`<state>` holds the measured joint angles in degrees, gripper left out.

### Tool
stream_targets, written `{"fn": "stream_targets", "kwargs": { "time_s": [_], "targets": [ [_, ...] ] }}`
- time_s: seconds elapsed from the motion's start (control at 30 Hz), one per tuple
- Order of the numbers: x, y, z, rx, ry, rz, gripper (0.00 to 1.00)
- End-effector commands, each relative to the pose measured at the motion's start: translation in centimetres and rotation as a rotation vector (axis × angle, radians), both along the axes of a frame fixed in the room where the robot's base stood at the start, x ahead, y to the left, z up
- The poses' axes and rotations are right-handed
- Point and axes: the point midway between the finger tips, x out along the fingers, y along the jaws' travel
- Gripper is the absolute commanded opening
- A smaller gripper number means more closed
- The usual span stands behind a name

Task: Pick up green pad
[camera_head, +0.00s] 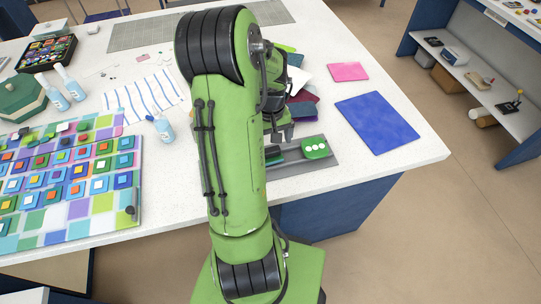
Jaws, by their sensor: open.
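A bright green pad (316,147) with white dots lies at the right part of a grey tray (318,166) near the table's front edge. A darker green piece (273,154) lies to its left on the same tray, partly hidden by my arm. My gripper (279,134) is open and points down above the tray, a little left of the dotted green pad and apart from it. My green arm hides much of the gripper and the tray's left part.
A blue sheet (377,122) and a pink sheet (347,71) lie to the right. Dark coloured sheets (303,110) lie behind the gripper. A colourful tiled panel (75,218), small bottles (163,127) and a striped cloth (143,95) are at left. The front right tabletop is clear.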

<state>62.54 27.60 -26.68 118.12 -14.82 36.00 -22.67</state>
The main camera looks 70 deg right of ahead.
Motion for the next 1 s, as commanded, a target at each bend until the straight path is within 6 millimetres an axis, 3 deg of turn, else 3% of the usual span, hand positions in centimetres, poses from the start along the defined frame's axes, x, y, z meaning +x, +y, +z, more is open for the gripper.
{"fn": "stream_targets", "kwargs": {
  "time_s": [0.33, 0.6, 0.9, 1.0],
  "targets": [
    [-0.1, -0.1, -5.4, 0.003, 0.0, 0.0, 1.0],
    [0.0, -0.1, -5.9, -0.001, -0.002, 0.001, 1.0],
    [0.0, -0.2, -5.9, -0.002, -0.001, 0.001, 0.54],
    [0.0, -0.2, -5.9, -0.002, -0.001, 0.001, 0.44]
  ]
}}
